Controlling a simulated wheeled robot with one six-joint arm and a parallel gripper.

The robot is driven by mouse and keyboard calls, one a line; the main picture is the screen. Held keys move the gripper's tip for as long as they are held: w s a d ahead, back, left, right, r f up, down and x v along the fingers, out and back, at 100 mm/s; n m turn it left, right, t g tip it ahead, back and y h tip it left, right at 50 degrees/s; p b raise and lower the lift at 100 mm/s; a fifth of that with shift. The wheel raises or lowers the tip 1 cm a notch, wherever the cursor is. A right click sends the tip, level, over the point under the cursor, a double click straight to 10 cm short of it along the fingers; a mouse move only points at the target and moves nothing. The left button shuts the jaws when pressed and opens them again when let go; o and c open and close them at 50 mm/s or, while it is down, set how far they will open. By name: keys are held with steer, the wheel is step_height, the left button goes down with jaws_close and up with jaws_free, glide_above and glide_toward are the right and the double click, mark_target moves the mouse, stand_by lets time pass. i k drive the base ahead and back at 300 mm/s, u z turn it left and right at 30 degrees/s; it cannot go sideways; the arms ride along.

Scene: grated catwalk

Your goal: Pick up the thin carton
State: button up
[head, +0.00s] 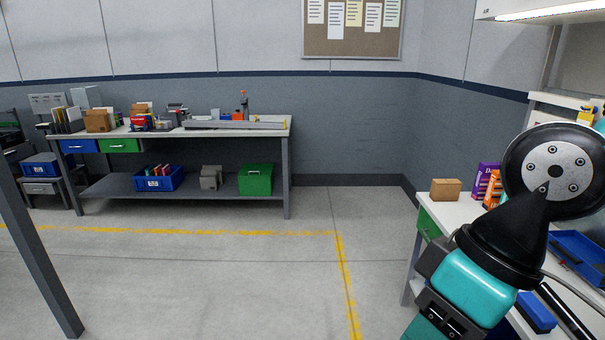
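A purple carton (484,176) and an orange carton (493,188) stand upright on the white bench (455,212) at the right. Both are narrow, and my arm partly hides them. I cannot tell for sure which one is the thin carton. My arm, teal and black, rises in front of the bench at the right and ends the view in a round black joint. My gripper is not in view.
A small brown box (445,189) sits at the right bench's far left corner. A blue tray (583,250) and a blue block (536,312) lie nearer. The floor (220,275) between is clear.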

mark_target(441, 190)
steer(key=u, duration=0.25)
steer(key=i, duration=2.05)
steer(key=z, duration=0.95)
steer(key=i, duration=1.65)
steer(key=z, duration=0.95)
